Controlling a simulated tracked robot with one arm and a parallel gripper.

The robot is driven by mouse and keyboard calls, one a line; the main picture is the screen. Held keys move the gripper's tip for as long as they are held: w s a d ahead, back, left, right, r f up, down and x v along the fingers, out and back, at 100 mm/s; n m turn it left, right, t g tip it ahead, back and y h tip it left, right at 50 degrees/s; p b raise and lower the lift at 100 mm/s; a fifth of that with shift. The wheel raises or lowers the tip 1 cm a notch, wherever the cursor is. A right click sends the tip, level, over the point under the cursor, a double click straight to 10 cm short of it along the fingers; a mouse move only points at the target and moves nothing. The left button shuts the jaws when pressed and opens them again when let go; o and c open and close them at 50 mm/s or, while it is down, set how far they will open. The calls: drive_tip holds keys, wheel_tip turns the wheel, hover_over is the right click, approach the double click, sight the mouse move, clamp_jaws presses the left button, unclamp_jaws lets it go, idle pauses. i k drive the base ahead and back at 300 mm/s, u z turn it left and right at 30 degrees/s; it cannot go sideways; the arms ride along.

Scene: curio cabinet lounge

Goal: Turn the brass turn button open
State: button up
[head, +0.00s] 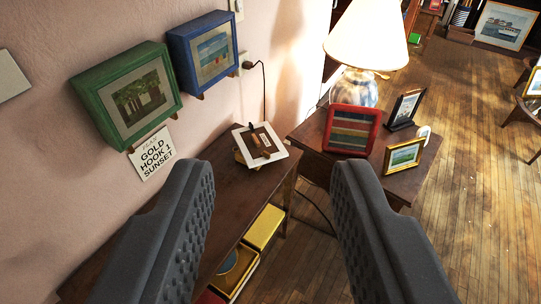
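My gripper (272,178) is open and empty, its two dark ridged fingers wide apart in the foreground. Between and beyond the fingertips, a white-rimmed frame (281,155) lies on the brown wooden table (228,192) against the wall. It has a brown middle with a small dark piece and a light spot on it. The brass turn button is too small to make out for certain; it may be among these small parts. My fingers are apart from the frame and touch nothing that I can see.
A side table (315,128) at right holds a lamp (365,40), a striped red frame (352,130) and small frames. Yellow boxes (264,227) sit below.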

sight(265, 154)
drive_tip(key=z, duration=0.1)
drive_tip(key=i, duration=1.3)
drive_tip(key=u, duration=0.55)
